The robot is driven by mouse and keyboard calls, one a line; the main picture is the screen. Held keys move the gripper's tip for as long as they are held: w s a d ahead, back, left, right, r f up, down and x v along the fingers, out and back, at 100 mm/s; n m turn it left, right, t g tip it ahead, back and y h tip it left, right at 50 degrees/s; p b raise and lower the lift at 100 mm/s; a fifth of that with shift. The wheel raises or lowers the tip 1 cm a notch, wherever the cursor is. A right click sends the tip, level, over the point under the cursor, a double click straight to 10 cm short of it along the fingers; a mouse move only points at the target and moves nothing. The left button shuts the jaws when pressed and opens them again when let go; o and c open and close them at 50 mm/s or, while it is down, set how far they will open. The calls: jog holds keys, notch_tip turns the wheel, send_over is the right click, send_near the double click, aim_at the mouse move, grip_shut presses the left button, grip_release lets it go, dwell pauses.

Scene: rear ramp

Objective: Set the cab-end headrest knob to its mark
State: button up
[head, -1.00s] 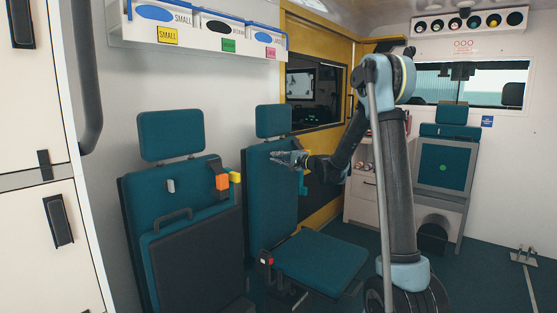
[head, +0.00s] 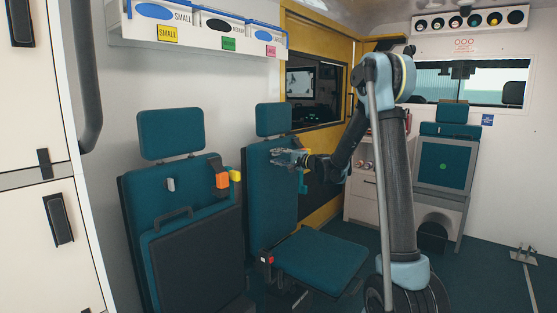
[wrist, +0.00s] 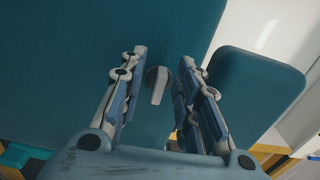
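The cab-end seat (head: 262,215) has a teal back and a separate headrest (head: 273,120). In the wrist view its headrest (wrist: 255,85) is at the right. A small light-grey headrest knob (wrist: 158,86) sits on the teal seat back (wrist: 75,45), its lever pointing down in the picture. My gripper (wrist: 165,68) is open, with one finger on each side of the knob and a gap showing on both sides. In the head view my gripper (head: 276,157) is at the upper seat back and hides the knob. I cannot make out a mark.
A nearer teal seat (head: 170,205) has its own grey knob (head: 170,185) and an orange buckle (head: 222,181). A yellow partition (head: 318,215) with a window stands behind the cab-end seat. A white cabinet (head: 362,205) is at the right. Floor shows at the right.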

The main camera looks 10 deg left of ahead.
jog(key=v, duration=1.2)
dwell(0.3)
jog(key=s+d+f+n+g+h, duration=0.1)
jog(key=s+d+f+h, duration=0.15)
jog(key=s, duration=0.45)
jog(key=s+d+f+n+g+h, duration=0.1)
jog(key=s+d+n+g+h, duration=0.15)
jog(key=s, duration=0.45)
jog(key=s+d+f+n+g+h, duration=0.1)
jog(key=s+d+f, duration=0.15)
jog(key=s, duration=0.45)
jog(key=s+d+f+g+h, duration=0.1)
jog(key=s+d+f+h, duration=0.3)
jog(key=s+d, duration=0.6)
jog(key=s+d+f+n+g+h, duration=0.1)
jog(key=s+d+f+h, duration=0.4)
jog(key=s+d+f, duration=0.4)
jog(key=s, duration=0.5)
jog(key=shift+d+f+h, duration=0.3)
jog(key=shift+d, duration=0.05)
jog(key=shift+n, duration=0.25)
